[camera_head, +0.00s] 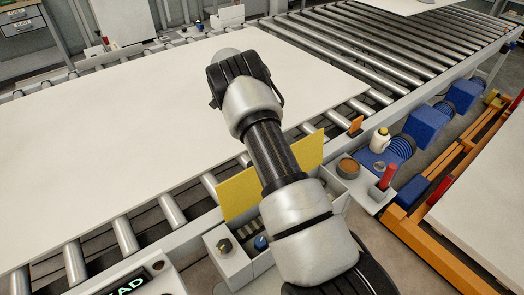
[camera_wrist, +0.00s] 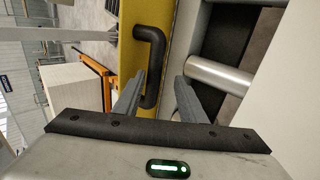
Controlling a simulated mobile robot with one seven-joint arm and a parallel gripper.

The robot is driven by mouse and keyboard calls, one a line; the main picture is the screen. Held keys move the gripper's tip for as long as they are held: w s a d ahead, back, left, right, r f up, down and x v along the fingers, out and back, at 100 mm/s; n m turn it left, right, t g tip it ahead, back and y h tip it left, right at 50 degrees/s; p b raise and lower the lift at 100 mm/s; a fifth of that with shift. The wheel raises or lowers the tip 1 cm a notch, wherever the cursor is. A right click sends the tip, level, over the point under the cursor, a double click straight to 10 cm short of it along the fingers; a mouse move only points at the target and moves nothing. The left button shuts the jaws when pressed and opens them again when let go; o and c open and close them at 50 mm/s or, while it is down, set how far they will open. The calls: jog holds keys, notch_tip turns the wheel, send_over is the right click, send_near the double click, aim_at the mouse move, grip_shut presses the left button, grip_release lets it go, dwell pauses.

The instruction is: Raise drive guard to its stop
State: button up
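The drive guard is a yellow panel (camera_head: 238,195) along the near side of the roller conveyor in the head view, its middle hidden behind my arm. In the wrist view the yellow guard (camera_wrist: 183,30) runs up the picture and carries a black bar handle (camera_wrist: 151,45). My gripper (camera_wrist: 161,76) is open, with one finger on each side of the handle's lower part. The handle lies nearer the left finger; I cannot tell whether they touch. My gripper is hidden in the head view.
A large pale board (camera_head: 120,130) lies on the conveyor rollers (camera_head: 124,235). An orange frame (camera_head: 430,245) stands at right.

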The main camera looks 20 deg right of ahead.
notch_tip(320, 180, up, 8)
jog(key=shift+s+d+r, duration=0.15)
jog(key=shift+s+d, duration=0.05)
dwell(0.5)
